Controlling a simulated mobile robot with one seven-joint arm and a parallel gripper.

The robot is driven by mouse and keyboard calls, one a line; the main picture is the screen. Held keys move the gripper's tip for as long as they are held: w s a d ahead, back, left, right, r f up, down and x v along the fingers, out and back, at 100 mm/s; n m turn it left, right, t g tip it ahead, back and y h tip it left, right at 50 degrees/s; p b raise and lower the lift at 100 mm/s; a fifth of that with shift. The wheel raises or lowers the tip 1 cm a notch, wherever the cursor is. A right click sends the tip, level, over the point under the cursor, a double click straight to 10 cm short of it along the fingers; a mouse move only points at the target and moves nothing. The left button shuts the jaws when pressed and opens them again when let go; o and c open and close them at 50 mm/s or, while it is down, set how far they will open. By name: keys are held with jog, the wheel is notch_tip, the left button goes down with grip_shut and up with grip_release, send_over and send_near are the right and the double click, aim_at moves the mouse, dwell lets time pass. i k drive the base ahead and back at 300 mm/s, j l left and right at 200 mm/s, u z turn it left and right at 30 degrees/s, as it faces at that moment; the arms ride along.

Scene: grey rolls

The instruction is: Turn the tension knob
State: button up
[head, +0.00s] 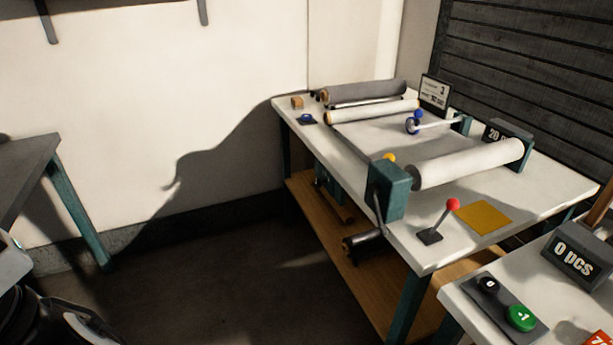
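No label marks the tension knob, so I cannot tell which part it is. A small yellow knob (390,157) shows just behind the teal housing (388,190) at the near end of the white roll (468,163). A blue round knob (305,117) sits on a dark blue plate at the table's far left corner. My gripper is not in view; only parts of my own body show at the lower left.
The machine stands on a white table (408,238) with a wooden lower shelf. A red-topped lever (452,204), a yellow sheet (484,215) and a hanging crank (362,244) are near its front. Another table with buttons is at lower right. The floor at left (215,285) is clear.

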aim_at(319, 183)
jog(key=i+j+z, duration=0.1)
jog(key=j, duration=0.25)
jog(key=i+j, duration=0.25)
jog(key=i+j+z, duration=0.15)
jog(key=j, duration=0.3)
jog(key=i+j, duration=0.15)
jog(key=j, duration=0.25)
jog(key=i+j+z, duration=0.15)
jog(key=j, duration=0.25)
jog(key=i+j+z, duration=0.1)
jog(key=j, duration=0.3)
jog(key=i, duration=0.05)
